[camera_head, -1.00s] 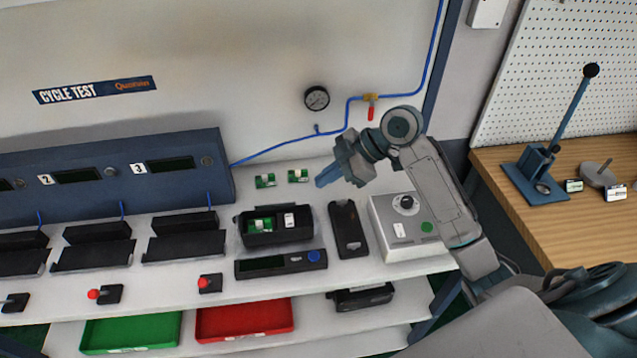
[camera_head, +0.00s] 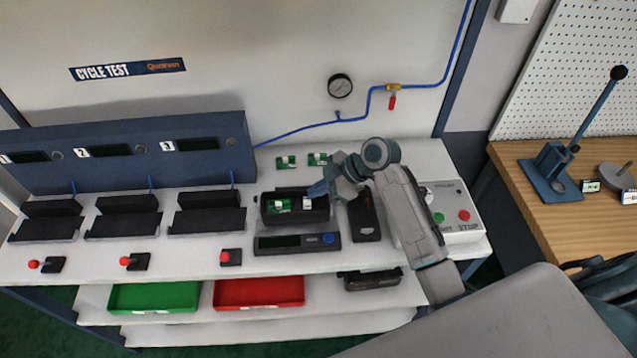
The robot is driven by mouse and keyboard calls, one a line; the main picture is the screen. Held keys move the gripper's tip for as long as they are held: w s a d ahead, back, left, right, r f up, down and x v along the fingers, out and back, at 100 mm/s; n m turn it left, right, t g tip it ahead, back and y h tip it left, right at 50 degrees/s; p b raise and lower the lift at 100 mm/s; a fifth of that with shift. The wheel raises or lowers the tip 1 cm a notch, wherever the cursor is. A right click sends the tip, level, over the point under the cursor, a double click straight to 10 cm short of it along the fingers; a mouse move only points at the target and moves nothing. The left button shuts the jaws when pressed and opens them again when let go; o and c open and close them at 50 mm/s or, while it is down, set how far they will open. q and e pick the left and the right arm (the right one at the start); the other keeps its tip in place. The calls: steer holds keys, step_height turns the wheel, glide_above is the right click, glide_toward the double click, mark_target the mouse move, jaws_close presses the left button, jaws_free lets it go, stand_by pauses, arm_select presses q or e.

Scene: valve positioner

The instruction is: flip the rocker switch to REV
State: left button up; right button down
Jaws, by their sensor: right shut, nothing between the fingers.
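The open black positioner housing (camera_head: 271,215) sits on the white bench and holds a green circuit board (camera_head: 278,205). A small white part (camera_head: 313,206) at the right of its inside may be the rocker switch; its setting is too small to read. My right gripper (camera_head: 316,190) is shut and empty, its blue fingertips pointing down-left just above the housing's right end, close to the white part. I cannot tell if they touch it. My left gripper is not in view.
A black cover (camera_head: 364,222) lies right of the housing, partly behind my right arm. A grey box with green and red buttons (camera_head: 464,215) stands further right. A dark display unit (camera_head: 290,243) lies in front. Two small green boards (camera_head: 318,159) lie behind.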

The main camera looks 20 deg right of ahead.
steer(key=shift+w+f+b, duration=0.2)
steer(key=shift+f+b, duration=0.4)
steer(key=shift+b, duration=0.15)
steer(key=shift+r, duration=0.25)
steer(key=shift+s+p, duration=0.25)
steer(key=shift+p, duration=0.2)
steer(key=shift+s, duration=0.1)
steer(key=shift+s+a+r+p, duration=0.15)
steer(key=shift+s+r+p, duration=0.05)
steer(key=shift+s+p, duration=0.15)
steer(key=shift+s+a, duration=0.1)
